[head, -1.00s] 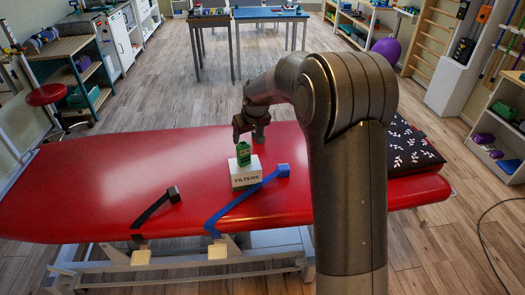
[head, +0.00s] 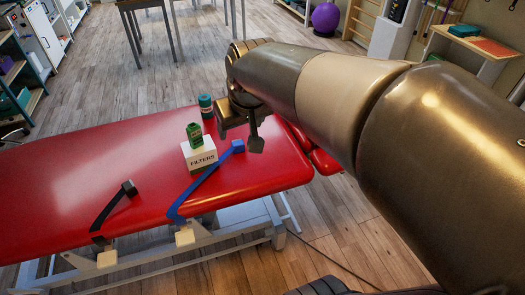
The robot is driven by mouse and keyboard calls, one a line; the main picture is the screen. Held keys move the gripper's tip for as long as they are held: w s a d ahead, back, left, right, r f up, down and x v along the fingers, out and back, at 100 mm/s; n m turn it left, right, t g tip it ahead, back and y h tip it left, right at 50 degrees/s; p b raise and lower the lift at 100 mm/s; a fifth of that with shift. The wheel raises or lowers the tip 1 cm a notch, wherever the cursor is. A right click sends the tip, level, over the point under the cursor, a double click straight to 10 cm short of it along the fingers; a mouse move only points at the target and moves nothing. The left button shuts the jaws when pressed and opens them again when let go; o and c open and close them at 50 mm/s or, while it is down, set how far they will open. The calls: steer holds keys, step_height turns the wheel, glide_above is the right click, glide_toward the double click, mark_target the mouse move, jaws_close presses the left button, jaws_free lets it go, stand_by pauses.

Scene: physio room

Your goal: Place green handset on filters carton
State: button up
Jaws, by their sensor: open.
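The green handset (head: 195,135) stands upright on top of the white filters carton (head: 200,160), in the head view. The carton sits on the red treatment table (head: 70,160), its "FILTERS" label facing me. My gripper (head: 240,134) is open and empty. It is to the right of the handset and apart from it in the picture, above the table's right part. Both the handset and the label side of the carton are in clear view.
A teal canister (head: 206,106) stands behind the carton, close to my gripper. A blue strap (head: 190,193) and a black strap (head: 112,206) lie over the table's front edge. The table's left part is clear. A purple ball (head: 325,18) is on the floor behind.

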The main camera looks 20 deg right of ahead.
steer(key=s+d+f+m, duration=0.1)
steer(key=s+d+f, duration=0.1)
steer(key=s, duration=1.1)
steer(key=shift+d+m, duration=0.25)
steer(key=shift+m, duration=0.05)
steer(key=shift+s, duration=0.1)
